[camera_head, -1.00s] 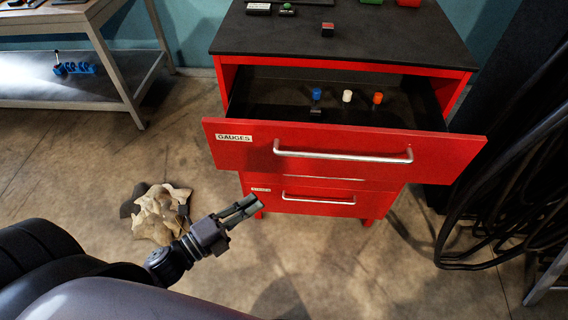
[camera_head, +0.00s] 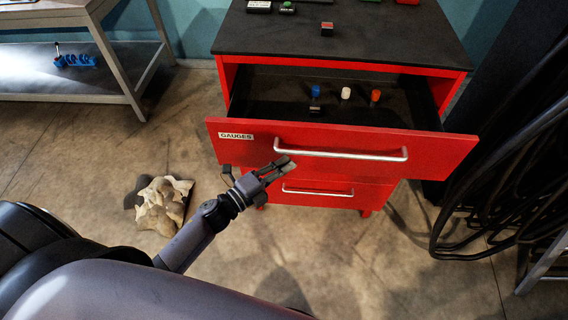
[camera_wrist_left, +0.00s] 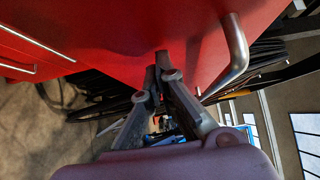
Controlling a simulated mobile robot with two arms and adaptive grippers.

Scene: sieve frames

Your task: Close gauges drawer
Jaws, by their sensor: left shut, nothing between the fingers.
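The red gauges drawer (camera_head: 440,150), with a white "GAUGES" label (camera_head: 236,136) and a silver bar handle (camera_head: 355,155), is pulled out from the red cabinet. Blue, white and orange-capped pieces (camera_head: 346,93) stand inside it. My left gripper (camera_head: 284,165) is shut and empty, in front of the drawer's lower left front, just below the handle's left end. In the left wrist view the shut fingertips (camera_wrist_left: 162,60) point at the red front, with the handle (camera_wrist_left: 236,55) beside them to the right. Whether they touch the front I cannot tell. My right gripper is not in view.
A lower drawer with its own handle (camera_head: 318,192) is below and looks shut. Small items lie on the black cabinet top (camera_head: 400,40). Black cables (camera_head: 500,170) hang at the right. A crumpled cloth (camera_head: 163,205) lies on the floor at left.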

